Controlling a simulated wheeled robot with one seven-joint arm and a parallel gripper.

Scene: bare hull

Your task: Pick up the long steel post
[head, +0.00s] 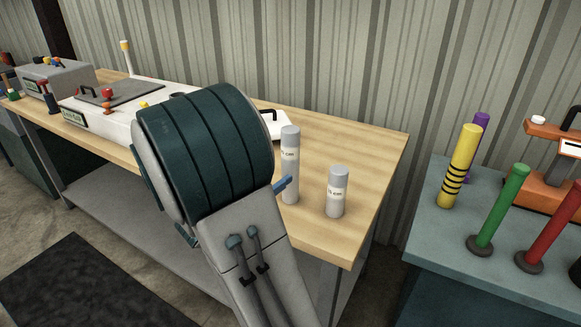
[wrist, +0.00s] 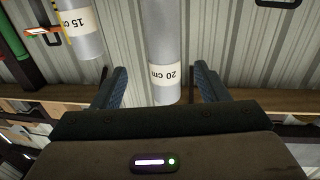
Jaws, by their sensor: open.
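The long steel post (head: 290,152) is a tall grey cylinder standing upright on the wooden bench top. In the wrist view the same post (wrist: 162,38), labelled 20 cm, lies between the two fingers of my gripper (wrist: 160,78), with gaps visible on both sides. My gripper is open and holds nothing. In the head view my arm hides most of the gripper; only a blue finger part shows beside the post. A shorter steel post (head: 337,192) stands to the right, and in the wrist view this post (wrist: 80,30), labelled 15 cm, is at upper left.
The wooden bench top (head: 370,150) is clear right of the posts. A white unit (head: 112,122) and a grey box (head: 58,78) stand at its left. A separate blue-grey table (head: 430,225) at right carries yellow, purple, green and red posts and an orange device.

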